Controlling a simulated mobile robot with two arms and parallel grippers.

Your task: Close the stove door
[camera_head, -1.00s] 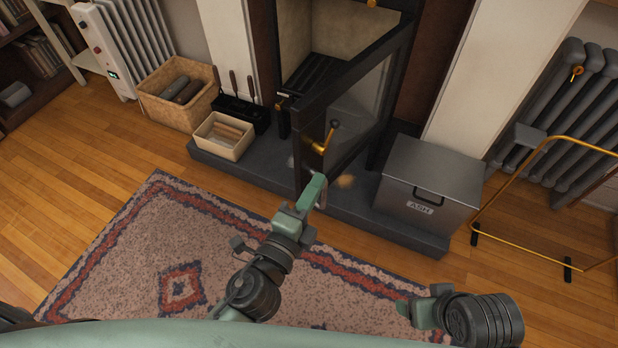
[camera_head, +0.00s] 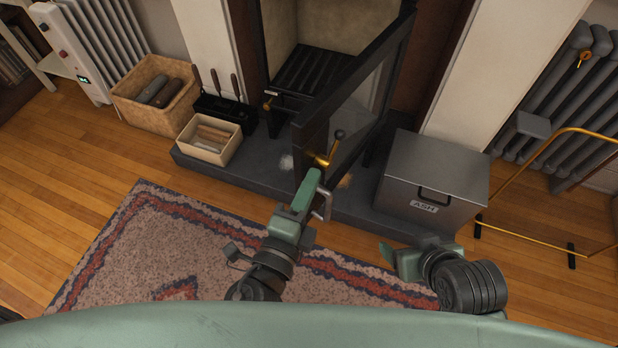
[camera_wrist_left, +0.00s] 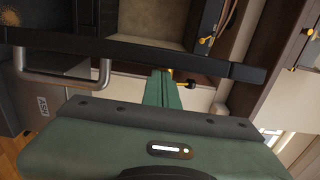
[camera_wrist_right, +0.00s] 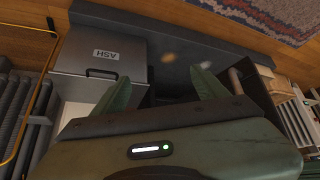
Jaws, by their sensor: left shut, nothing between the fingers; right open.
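The stove door (camera_head: 353,108) stands open, a black frame with a glass pane, swung out toward me from its right side. A brass handle with a black knob (camera_head: 328,152) sits on it. My left gripper (camera_head: 309,188) is shut and empty, at the door's lower free corner; contact cannot be told. In the left wrist view the dark door frame (camera_wrist_left: 130,49) crosses behind the shut fingers (camera_wrist_left: 161,88). A bent grey metal bar (camera_head: 323,206) shows beside them. My right gripper (camera_head: 388,255) is open and empty, in front of the hearth; its spread fingers show in the right wrist view (camera_wrist_right: 163,88).
A grey ash box (camera_head: 433,172) stands on the hearth right of the door. Left are a box of rolls (camera_head: 220,153), fire tools (camera_head: 228,108) and a log basket (camera_head: 140,100). A brass-framed screen (camera_head: 518,234) stands right. A rug (camera_head: 150,240) covers the floor before the hearth.

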